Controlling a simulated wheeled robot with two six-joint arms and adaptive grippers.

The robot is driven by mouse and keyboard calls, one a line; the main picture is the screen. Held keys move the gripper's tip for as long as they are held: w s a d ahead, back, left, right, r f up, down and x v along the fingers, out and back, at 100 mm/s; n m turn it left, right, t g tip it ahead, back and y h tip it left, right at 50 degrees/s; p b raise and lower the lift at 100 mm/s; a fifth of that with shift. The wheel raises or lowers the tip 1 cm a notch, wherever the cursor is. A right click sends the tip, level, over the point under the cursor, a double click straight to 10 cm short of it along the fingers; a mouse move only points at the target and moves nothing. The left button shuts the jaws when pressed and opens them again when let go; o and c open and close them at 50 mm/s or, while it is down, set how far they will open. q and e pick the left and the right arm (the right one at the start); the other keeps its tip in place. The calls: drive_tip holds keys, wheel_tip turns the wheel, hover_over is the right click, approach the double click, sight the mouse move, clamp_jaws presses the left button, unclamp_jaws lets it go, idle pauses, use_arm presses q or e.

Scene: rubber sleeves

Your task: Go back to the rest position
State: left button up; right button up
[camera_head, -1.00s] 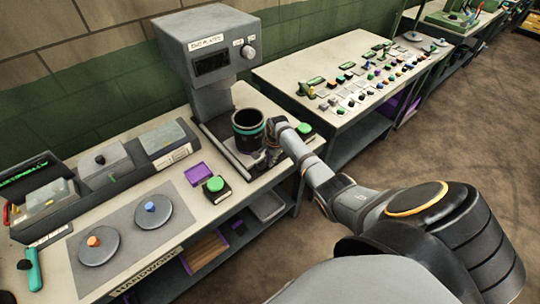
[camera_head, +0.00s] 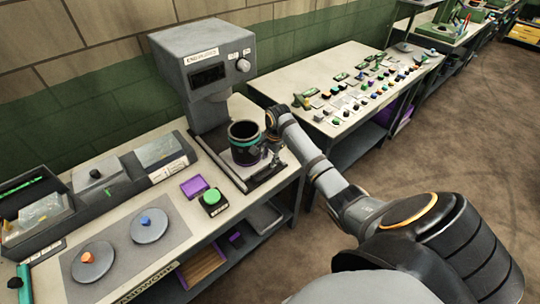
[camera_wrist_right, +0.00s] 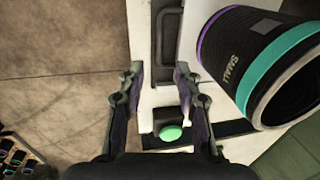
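My right gripper (camera_head: 270,150) is just right of the press platform, beside a dark cylindrical sleeve (camera_head: 246,152) with a teal band. In the right wrist view the two fingers (camera_wrist_right: 158,82) are spread with nothing between them. The sleeve also shows there (camera_wrist_right: 268,62), large at the right, with a teal band, a purple edge and the word SMALL. It stands apart from the fingers, under the press (camera_head: 203,62). My left gripper is not in view.
Two grey discs with orange (camera_head: 87,257) and blue (camera_head: 145,220) knobs lie on a mat. Floor at right is clear.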

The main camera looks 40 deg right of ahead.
drive_tip(key=shift+s+r, duration=0.15)
drive_tip(key=shift+r, duration=0.8)
